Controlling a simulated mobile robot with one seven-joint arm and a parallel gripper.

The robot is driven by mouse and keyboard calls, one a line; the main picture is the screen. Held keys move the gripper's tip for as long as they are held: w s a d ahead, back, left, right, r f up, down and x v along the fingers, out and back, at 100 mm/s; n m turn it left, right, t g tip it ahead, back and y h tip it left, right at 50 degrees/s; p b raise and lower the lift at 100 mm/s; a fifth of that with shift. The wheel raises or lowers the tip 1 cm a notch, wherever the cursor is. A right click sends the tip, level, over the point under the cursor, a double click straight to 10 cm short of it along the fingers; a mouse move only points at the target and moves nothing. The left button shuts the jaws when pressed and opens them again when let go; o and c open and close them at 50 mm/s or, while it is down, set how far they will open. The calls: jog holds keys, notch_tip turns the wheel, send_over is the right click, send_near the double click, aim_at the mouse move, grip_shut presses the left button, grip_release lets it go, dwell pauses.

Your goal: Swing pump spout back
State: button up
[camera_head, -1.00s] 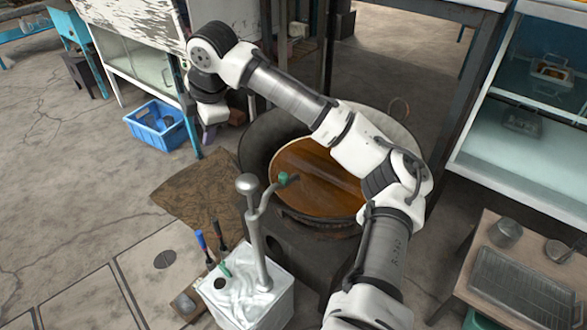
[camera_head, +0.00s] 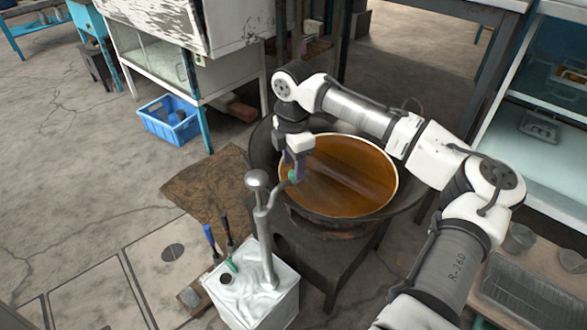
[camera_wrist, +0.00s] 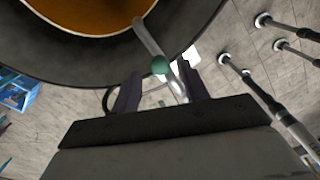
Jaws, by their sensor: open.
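The metal pump (camera_head: 265,235) stands upright in a white container (camera_head: 255,290). Its thin spout (camera_head: 272,192) reaches toward the wide pan and carries a green piece (camera_head: 293,176). My gripper (camera_head: 292,165) points down at the green piece, at the near left rim of the pan. In the wrist view, the green piece (camera_wrist: 159,65) and the spout (camera_wrist: 148,36) show in the gap between the two dark fingers of my gripper (camera_wrist: 159,74). The fingers are apart and not shut on it. Whether either finger touches the spout cannot be told.
The pan (camera_head: 408,178) of brown liquid (camera_head: 345,180) sits on a dark stove (camera_head: 315,255). Blue- and black-handled tools (camera_head: 210,240) stand beside the container. A blue crate (camera_head: 170,120) is on the floor at left. Shelves and a low table stand at right.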

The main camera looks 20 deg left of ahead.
jog(key=shift+f, duration=1.2)
grip_shut()
